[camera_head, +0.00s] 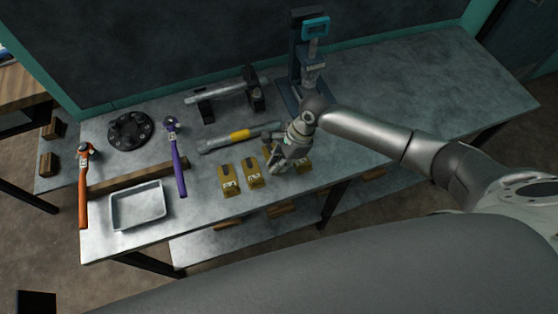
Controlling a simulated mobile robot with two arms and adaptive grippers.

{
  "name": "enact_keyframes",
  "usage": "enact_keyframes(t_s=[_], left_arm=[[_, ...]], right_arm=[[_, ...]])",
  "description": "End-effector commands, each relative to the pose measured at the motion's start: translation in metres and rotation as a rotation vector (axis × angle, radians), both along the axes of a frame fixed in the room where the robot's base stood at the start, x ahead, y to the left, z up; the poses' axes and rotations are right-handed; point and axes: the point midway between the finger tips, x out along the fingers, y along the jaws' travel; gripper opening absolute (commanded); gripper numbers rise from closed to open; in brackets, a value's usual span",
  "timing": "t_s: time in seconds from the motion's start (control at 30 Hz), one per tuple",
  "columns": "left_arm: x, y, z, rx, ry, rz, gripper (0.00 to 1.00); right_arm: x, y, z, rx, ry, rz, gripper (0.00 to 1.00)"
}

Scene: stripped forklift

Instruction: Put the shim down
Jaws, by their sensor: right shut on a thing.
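My right gripper (277,168) reaches down over the front middle of the grey workbench (400,110) and is shut on a shim, which its fingers mostly hide. Two yellow-brown shims, a left one (228,181) and a middle one (252,174), lie side by side just left of the gripper. Another yellow piece (303,164) shows just right of it, partly covered. A small yellow patch (267,150) shows at the gripper's left side; I cannot tell whether it is the held shim. My left gripper is not in view.
Behind the gripper lies a grey bar with a yellow band (239,135), and a blue-screened press stand (309,70) rises behind. To the left are a purple-handled tool (178,165), an orange-handled tool (83,195), a metal tray (137,207) and a dark flange (130,130). The bench's right side is clear.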

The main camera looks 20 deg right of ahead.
Motion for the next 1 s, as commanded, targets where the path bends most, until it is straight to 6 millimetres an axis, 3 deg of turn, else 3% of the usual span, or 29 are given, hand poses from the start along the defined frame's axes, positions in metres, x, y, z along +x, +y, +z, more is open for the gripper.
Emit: enact_keyframes(t_s=[0.37, 0.4, 0.57, 1.0], left_arm=[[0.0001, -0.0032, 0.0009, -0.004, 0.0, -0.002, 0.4], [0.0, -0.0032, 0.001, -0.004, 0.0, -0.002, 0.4], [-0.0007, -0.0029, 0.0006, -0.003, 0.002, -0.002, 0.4], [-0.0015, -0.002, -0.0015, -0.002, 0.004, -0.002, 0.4]], right_arm=[[-0.0003, 0.0003, -0.0044, 0.001, 0.0, -0.001, 0.0], [-0.0004, 0.0, -0.0055, 0.0, 0.0, -0.001, 0.12], [-0.0003, -0.0001, -0.0052, 0.0, 0.0, 0.0, 0.32], [0.0004, -0.0034, 0.0035, 0.0, -0.002, -0.001, 0.32]])
